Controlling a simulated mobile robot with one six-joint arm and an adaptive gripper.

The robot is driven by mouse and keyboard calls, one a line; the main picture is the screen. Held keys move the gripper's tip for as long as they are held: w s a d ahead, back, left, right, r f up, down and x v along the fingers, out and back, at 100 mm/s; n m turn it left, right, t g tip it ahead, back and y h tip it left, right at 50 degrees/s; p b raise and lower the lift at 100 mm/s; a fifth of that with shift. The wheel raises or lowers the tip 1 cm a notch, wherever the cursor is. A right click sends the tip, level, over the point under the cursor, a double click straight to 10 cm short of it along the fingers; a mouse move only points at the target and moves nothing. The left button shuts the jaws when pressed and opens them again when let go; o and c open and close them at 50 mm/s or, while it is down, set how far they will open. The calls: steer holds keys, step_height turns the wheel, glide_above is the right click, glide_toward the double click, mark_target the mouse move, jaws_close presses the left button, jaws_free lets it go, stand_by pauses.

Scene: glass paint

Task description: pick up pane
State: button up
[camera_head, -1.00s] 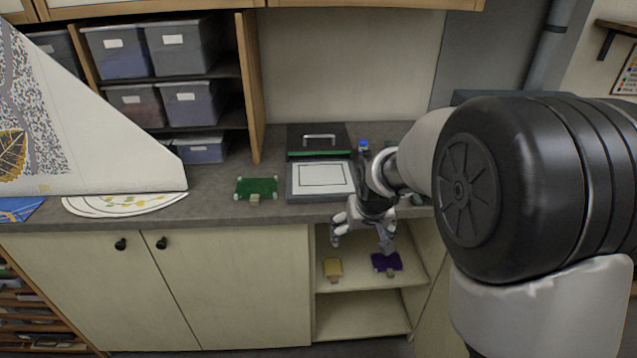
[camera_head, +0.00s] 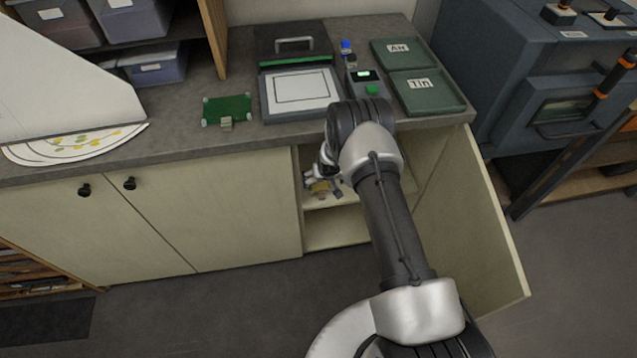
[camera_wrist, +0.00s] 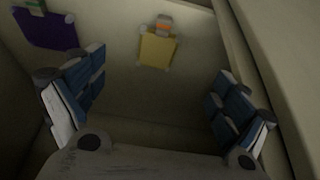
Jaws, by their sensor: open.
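A yellow pane (camera_wrist: 158,50) with small pale corner pieces and a grey and orange tab lies on the cabinet shelf, between and beyond my fingers in the wrist view. A sliver of it (camera_head: 319,188) shows in the head view, mostly covered by my gripper. A purple pane (camera_wrist: 47,29) with a green-marked tab lies at the upper left of the wrist view. A green pane (camera_head: 227,108) lies on the counter. My gripper (camera_wrist: 155,103) is open and empty, its fingers wide apart. In the head view my gripper (camera_head: 323,186) is inside the open cabinet, close to the yellow pane.
The counter above the opening holds a light box (camera_head: 302,92), a small device with a green display (camera_head: 366,83) and two labelled green trays (camera_head: 428,91). An open cabinet door (camera_head: 478,235) stands right of my arm. A kiln-like machine (camera_head: 530,90) is farther right.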

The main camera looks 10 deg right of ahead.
steer(key=b, duration=0.3)
glide_toward(320, 190)
steer(key=shift+x, duration=0.95)
steer(key=shift+b+x, duration=1.95)
steer(key=shift+x, duration=1)
steer(key=shift+c, duration=0.3)
steer(key=c, duration=1.1)
